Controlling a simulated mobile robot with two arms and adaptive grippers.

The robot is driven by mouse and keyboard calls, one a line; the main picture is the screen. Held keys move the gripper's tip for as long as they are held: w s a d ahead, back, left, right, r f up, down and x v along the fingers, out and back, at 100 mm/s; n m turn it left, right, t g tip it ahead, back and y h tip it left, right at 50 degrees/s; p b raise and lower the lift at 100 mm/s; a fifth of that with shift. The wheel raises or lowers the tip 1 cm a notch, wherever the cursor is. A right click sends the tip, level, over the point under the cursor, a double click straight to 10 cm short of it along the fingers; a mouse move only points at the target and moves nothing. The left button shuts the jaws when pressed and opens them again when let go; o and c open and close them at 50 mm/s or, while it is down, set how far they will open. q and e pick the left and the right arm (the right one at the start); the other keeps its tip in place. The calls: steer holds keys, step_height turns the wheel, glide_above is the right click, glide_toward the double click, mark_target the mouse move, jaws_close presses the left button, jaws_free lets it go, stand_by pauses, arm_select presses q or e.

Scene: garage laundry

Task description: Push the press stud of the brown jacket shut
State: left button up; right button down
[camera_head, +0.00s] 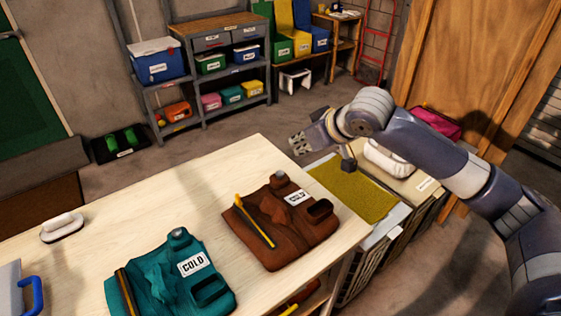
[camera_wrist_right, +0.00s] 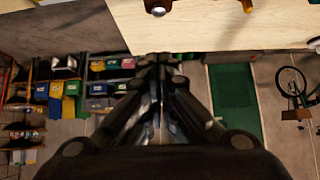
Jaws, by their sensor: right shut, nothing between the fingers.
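The brown jacket (camera_head: 291,236) lies folded on the pale table, with a white COLD label (camera_head: 297,198) and a yellow strip across its front. A small grey round piece (camera_head: 279,176) sits at its far edge; it looks like the stud, but I cannot tell whether it is shut. My right gripper (camera_head: 300,143) is in the air beyond the table's far right edge, apart from the jacket. In the right wrist view its fingers (camera_wrist_right: 161,62) are together and empty. My left gripper is not in view.
A teal jacket (camera_head: 160,277) lies to the left on the table (camera_head: 120,215), near a white-handled brush (camera_head: 62,227). Bins with an olive cloth (camera_head: 355,187) stand right of the table. Shelves (camera_head: 225,70) stand behind.

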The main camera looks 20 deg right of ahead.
steer(key=p, duration=0.2)
glide_above(281, 173)
step_height(281, 173, down, 10)
steer(key=shift+r, duration=0.1)
steer(key=shift+s+f, duration=0.1)
steer(key=shift+f, duration=0.6)
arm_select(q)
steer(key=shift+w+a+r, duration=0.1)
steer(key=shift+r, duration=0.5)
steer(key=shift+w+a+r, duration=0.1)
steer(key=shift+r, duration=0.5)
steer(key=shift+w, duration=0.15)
arm_select(e)
steer(key=shift+f, duration=0.1)
